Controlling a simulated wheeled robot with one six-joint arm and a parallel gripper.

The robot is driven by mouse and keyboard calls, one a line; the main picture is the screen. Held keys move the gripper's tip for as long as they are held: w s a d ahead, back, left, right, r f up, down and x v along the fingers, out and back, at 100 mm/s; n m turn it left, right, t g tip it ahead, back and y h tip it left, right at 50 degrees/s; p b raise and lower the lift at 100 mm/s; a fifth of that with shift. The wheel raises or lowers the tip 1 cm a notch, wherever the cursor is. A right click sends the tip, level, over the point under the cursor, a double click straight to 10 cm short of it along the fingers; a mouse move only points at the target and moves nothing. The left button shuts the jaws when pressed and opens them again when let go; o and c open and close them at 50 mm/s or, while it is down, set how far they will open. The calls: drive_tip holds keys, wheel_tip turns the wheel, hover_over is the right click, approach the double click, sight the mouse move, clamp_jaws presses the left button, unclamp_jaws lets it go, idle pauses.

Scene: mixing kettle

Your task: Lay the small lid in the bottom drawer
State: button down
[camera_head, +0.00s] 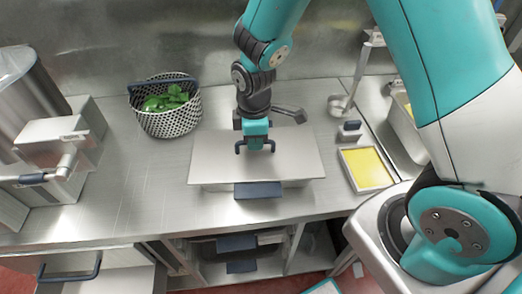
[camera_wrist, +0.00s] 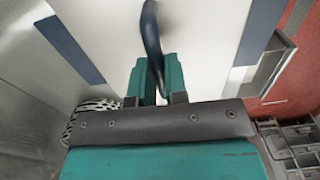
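The small lid (camera_head: 215,160) is a flat pale steel plate with a dark blue loop handle, lying level over a low steel container on the counter. I cannot tell whether it is lifted off the container. My gripper (camera_head: 256,146) points down at the lid's middle. In the wrist view my gripper (camera_wrist: 158,85) has its teal fingers on both sides of the handle (camera_wrist: 151,30), close against it. Below the counter are stacked drawers with dark blue handles; the bottom drawer (camera_head: 242,267) is partly hidden under the upper one (camera_head: 237,243).
A perforated basket (camera_head: 168,118) with green leaves stands back left. A steel machine (camera_head: 60,150) stands at the left. A tray with yellow contents (camera_head: 366,168) and a ladle (camera_head: 340,103) are at the right. A drawer (camera_head: 110,278) juts out at lower left.

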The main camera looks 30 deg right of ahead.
drive_tip(key=shift+r+p, duration=0.3)
drive_tip(key=shift+r+p, duration=1.9)
drive_tip(key=shift+r, duration=0.3)
